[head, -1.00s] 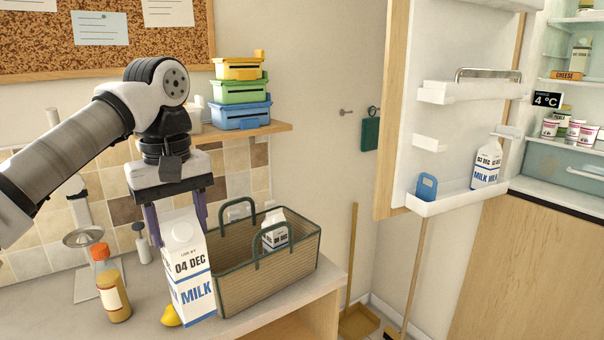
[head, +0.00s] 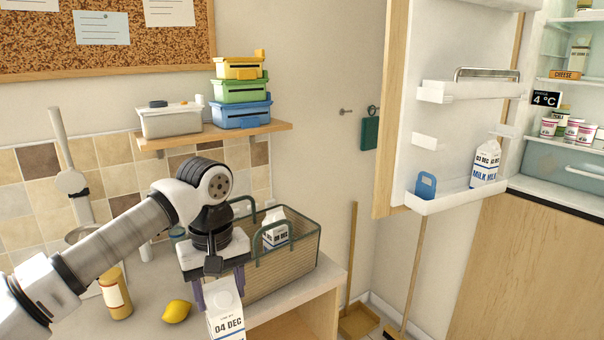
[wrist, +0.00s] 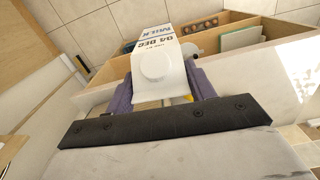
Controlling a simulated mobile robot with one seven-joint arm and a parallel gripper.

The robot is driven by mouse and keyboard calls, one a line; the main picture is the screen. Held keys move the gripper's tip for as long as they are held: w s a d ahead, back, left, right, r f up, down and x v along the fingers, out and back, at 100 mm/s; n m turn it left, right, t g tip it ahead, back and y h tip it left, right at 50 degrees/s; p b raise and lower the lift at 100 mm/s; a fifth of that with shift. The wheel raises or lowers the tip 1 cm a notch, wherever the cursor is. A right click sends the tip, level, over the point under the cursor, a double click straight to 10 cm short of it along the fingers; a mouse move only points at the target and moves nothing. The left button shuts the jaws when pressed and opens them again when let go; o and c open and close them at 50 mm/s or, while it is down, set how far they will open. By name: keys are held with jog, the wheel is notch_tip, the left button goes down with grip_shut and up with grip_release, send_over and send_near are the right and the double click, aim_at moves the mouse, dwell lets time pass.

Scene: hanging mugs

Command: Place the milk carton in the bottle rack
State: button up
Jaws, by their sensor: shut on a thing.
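My gripper (head: 219,287) is shut on a white milk carton (head: 227,318) marked 04 DEC, its purple fingers on both sides of the carton's top. The carton hangs low in the head view, in front of the counter, and its bottom is cut off by the frame. In the wrist view the carton (wrist: 156,66) sits between the purple fingers. The open fridge door at right has a lower white rack (head: 450,198), which looks like the bottle rack. It holds another milk carton (head: 486,163) at its right and a blue item (head: 426,186) at its left.
A basket (head: 300,262) with a small carton (head: 275,230) stands on the counter behind my gripper. A lemon (head: 177,311) and a sauce bottle (head: 115,292) are at left. A broom handle (head: 415,275) stands below the door rack. The rack's middle is free.

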jog(key=w+d+f+m+b, duration=0.1)
jog(key=d+f+m+b, duration=0.1)
jog(key=f, duration=1.6)
jog(key=w+d+f+m+b, duration=0.2)
jog(key=d+f+b, duration=0.2)
jog(key=f, duration=1.4)
jog(key=w+d+f+m+b, duration=0.1)
jog(key=d+f, duration=0.7)
jog(key=f, duration=1.1)
jog(key=m+b, duration=0.1)
jog(key=b, duration=0.1)
jog(key=shift+w+d+b, duration=0.15)
jog(key=shift+w+b, duration=0.15)
jog(key=shift+w, duration=0.05)
jog(key=shift+s+d, duration=0.1)
jog(key=s+f, duration=0.4)
jog(key=f, duration=0.2)
jog(key=w+r, duration=0.4)
jog(key=r, duration=0.2)
jog(key=shift+w, duration=0.15)
